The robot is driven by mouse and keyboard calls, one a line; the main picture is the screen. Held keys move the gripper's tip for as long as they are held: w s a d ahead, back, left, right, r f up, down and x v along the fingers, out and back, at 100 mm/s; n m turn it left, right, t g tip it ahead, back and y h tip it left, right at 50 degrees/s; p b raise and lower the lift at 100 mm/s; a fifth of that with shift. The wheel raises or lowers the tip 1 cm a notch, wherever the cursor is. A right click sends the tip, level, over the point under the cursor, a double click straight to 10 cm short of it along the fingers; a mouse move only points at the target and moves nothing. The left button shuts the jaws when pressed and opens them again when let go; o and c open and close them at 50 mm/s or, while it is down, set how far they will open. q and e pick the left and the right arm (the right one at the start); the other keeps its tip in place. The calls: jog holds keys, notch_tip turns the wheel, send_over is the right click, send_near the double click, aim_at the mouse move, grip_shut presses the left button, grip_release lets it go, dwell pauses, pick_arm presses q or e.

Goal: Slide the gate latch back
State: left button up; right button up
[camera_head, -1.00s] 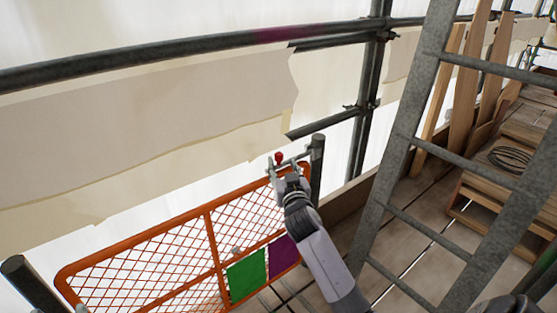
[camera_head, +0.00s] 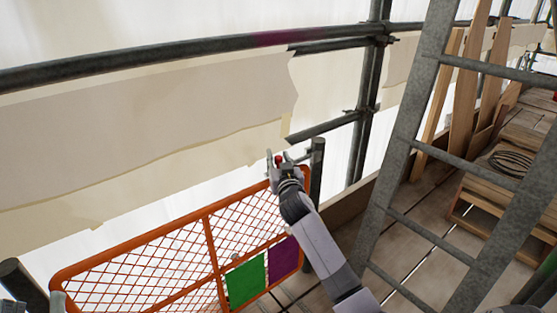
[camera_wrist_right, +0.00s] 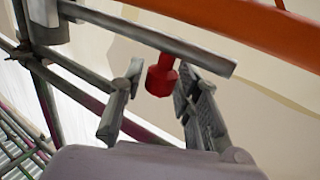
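The orange mesh gate (camera_head: 208,240) has a grey latch bar with a red knob (camera_head: 278,161) at its upper right corner, near a dark post (camera_head: 316,172). In the right wrist view, the latch bar (camera_wrist_right: 150,36) runs across the top and the red knob (camera_wrist_right: 160,77) hangs from it. My right gripper (camera_wrist_right: 161,88) is open, one finger on each side of the knob, with a visible gap at the left finger.
A grey ladder (camera_head: 400,165) stands to the right of my right arm. Wooden planks (camera_head: 465,90) and a coiled cable (camera_head: 510,162) on timber lie beyond it. Scaffold tubes (camera_head: 180,50) and pale sheeting run behind the gate.

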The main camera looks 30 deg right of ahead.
grip_shut()
jog(key=shift+a, duration=0.1)
dwell(0.4)
jog(key=a, duration=0.3)
jog(key=shift+s+a, duration=0.15)
jog(key=shift+a, duration=0.15)
jog(key=shift+o, duration=2)
grip_release()
